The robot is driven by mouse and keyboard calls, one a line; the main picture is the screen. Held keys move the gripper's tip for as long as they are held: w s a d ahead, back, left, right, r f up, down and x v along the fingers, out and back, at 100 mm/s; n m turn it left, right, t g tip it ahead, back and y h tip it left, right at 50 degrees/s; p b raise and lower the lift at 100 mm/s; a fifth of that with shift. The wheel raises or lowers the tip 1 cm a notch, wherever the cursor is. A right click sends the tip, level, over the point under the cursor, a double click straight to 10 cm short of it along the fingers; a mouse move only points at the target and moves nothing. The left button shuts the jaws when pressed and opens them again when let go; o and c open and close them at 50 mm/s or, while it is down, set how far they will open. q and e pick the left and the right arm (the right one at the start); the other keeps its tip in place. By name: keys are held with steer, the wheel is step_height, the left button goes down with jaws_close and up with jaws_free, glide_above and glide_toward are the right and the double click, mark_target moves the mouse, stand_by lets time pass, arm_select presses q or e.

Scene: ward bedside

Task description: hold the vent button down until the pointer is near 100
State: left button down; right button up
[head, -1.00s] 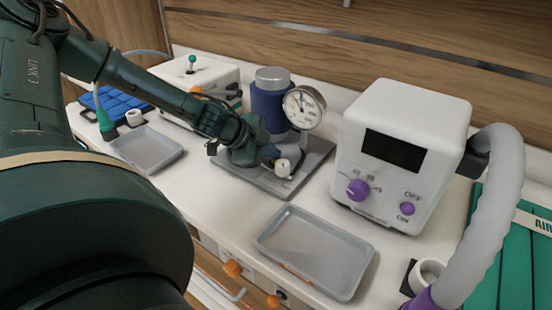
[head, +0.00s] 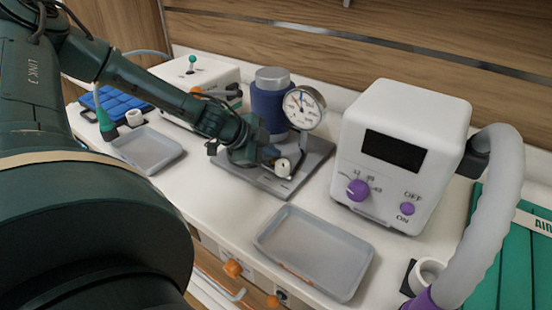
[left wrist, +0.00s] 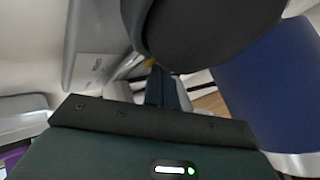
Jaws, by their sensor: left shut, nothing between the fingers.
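The round white pressure gauge (head: 303,107) stands beside a blue-wrapped cylinder (head: 266,108) with a grey top. Its dial faces me; the numbers are too small to read, and the pointer seems to lie toward the upper left. Both are on a grey base plate (head: 312,163). My left gripper (head: 270,156) is shut and empty, low in front of the cylinder, next to a small white round part (head: 283,167). I cannot make out the vent button; the gripper may hide it. In the left wrist view the fingers (left wrist: 160,88) point toward the plate area, with the blue cylinder (left wrist: 270,80) at right.
A white monitor box (head: 400,150) with purple knobs and a grey hose (head: 492,210) stands at right. Grey trays lie in front (head: 312,285) and at left (head: 165,160). A white box (head: 195,75) stands behind my arm. A blue pad (head: 112,103) is far left.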

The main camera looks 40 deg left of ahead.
mark_target(271, 164)
arm_select(q)
steer(key=shift+r+p, duration=0.7)
steer(key=shift+r, duration=0.1)
step_height(271, 164, up, 5)
steer(key=p, duration=0.4)
steer(key=shift+p, duration=0.4)
steer(key=shift+s, duration=0.1)
